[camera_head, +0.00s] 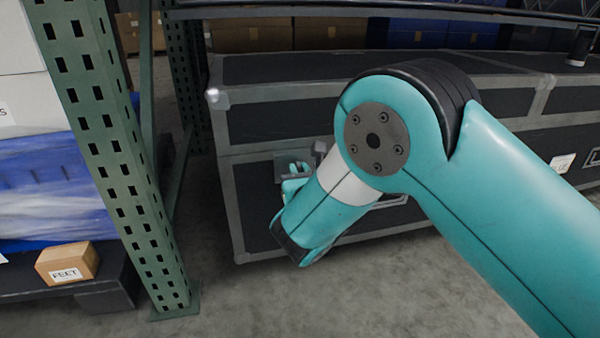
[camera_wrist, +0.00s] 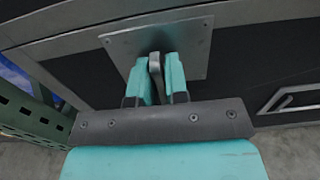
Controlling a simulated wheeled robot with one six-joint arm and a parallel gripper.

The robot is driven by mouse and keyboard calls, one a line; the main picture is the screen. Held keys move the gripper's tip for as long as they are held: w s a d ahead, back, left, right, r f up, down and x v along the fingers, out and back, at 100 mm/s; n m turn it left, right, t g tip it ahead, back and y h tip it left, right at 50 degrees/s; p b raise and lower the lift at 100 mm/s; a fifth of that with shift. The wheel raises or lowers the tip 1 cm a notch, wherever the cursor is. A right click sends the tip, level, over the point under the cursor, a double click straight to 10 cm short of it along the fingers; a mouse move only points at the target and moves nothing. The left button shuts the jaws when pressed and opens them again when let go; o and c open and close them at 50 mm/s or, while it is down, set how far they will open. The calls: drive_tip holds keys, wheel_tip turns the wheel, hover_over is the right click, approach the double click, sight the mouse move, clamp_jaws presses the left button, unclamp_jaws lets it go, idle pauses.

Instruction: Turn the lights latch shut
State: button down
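A black case (camera_head: 270,118) with grey metal edging stands behind my arm. A square metal latch plate (camera_wrist: 198,38) sits on its front, with a grey latch handle (camera_wrist: 155,72) sticking out toward the wrist camera. My gripper (camera_wrist: 159,75) has its teal fingers on either side of the handle, close against it, and looks shut on it. In the head view the plate (camera_head: 282,165) is partly visible behind my gripper (camera_head: 293,183); the handle is hard to make out there. I read no "lights" label.
A green perforated rack post (camera_head: 128,170) stands close to the left of the case. A small box marked FEET (camera_head: 67,263) lies on a low dark shelf at the left. A recessed case handle (camera_wrist: 290,100) is at the right. Bare floor (camera_head: 230,300) lies in front.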

drive_tip(key=shift+m, duration=0.3)
drive_tip(key=m+p, duration=0.1)
drive_tip(key=m, duration=0.1)
drive_tip(key=shift+m, duration=0.4)
drive_tip(key=m+p, duration=0.1)
drive_tip(key=m, duration=0.4)
drive_tip(key=shift+d+f, duration=0.15)
drive_tip(key=shift+d+f+m+b, duration=0.15)
drive_tip(key=shift+m+b, duration=0.4)
drive_tip(key=shift+m, duration=1.8)
drive_tip(key=shift+f+m+b, duration=0.1)
drive_tip(key=shift+m+b, duration=0.4)
drive_tip(key=shift+m, duration=1.85)
drive_tip(key=c, duration=1.2)
unclamp_jaws()
drive_tip(key=shift+c, duration=0.2)
